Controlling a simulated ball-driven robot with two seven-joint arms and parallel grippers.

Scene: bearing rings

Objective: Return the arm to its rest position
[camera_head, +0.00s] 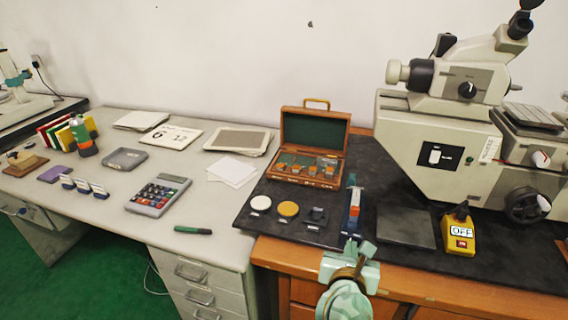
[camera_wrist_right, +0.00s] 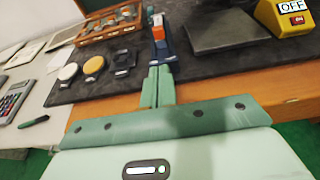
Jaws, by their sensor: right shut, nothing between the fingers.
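My right gripper (camera_head: 357,248) is at the front edge of the wooden workbench in the head view, below the blue and orange tool. In the right wrist view its two green fingers (camera_wrist_right: 158,82) are pressed together with nothing between them. The blue and orange tool (camera_head: 353,207) stands on the dark mat just beyond the fingertips; it also shows in the right wrist view (camera_wrist_right: 160,42). I cannot tell whether the fingertips touch it. My left gripper is not in view.
An open wooden case (camera_head: 309,146) with several small parts stands behind white (camera_head: 260,203), yellow (camera_head: 288,209) and dark (camera_head: 318,215) round pieces. A grey plate (camera_head: 406,228), a yellow OFF switch box (camera_head: 459,234) and a large microscope (camera_head: 433,150) are to the right. A calculator (camera_head: 158,194) lies left.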

